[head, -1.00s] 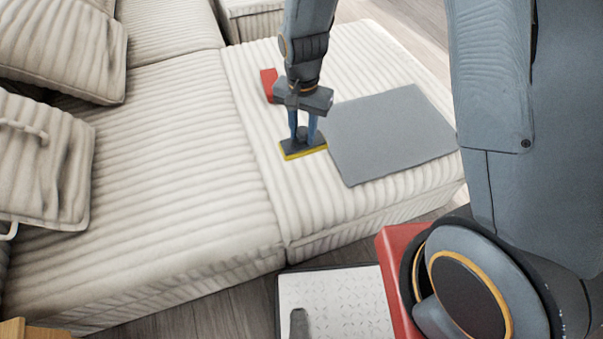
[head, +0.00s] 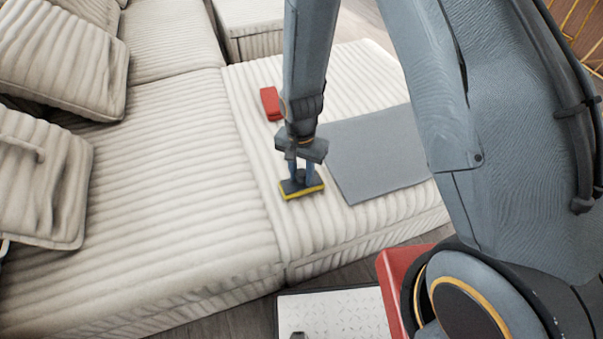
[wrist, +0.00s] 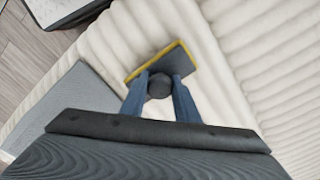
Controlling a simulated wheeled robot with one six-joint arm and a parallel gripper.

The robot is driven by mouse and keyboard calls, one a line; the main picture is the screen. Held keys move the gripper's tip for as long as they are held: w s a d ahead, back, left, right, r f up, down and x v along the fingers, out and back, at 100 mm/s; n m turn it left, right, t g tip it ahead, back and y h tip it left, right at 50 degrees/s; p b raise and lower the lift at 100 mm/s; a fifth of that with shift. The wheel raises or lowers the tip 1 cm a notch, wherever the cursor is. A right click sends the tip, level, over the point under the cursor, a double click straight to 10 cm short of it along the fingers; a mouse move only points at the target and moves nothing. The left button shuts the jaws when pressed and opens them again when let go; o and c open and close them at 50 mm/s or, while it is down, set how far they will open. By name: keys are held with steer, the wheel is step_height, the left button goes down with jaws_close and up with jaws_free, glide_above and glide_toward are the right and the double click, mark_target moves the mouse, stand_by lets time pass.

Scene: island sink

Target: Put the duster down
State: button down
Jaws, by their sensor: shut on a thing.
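The duster (head: 301,188) has a dark top with a round knob and a yellow edge. It is at the cream ribbed sofa seat, left of a grey flat mat (head: 375,150). My gripper (head: 302,174) is over it, with its blue fingers closed on the knob. In the wrist view the duster (wrist: 177,64) lies beyond the fingertips (wrist: 159,86), and the knob sits between them. I cannot tell whether the duster's underside touches the sofa.
A red block (head: 271,103) lies on the sofa behind my gripper. Cushions (head: 70,55) lie on the left part of the sofa (head: 175,170). The seat left of the duster is clear. A white patterned board (head: 335,315) is below the sofa's front edge.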

mark_target(301, 173)
steer(key=shift+f, duration=0.1)
steer(key=c, duration=1.4)
jaws_free()
steer(key=shift+o, duration=0.2)
step_height(301, 173, up, 11)
steer(key=p, duration=0.1)
steer(key=s+d+r+n, duration=0.4)
steer(key=s+d+r, duration=1)
steer(key=d+r, duration=0.3)
steer(key=shift+d+r+n, duration=0.2)
steer(key=shift+r+n, duration=0.1)
steer(key=shift+r, duration=0.3)
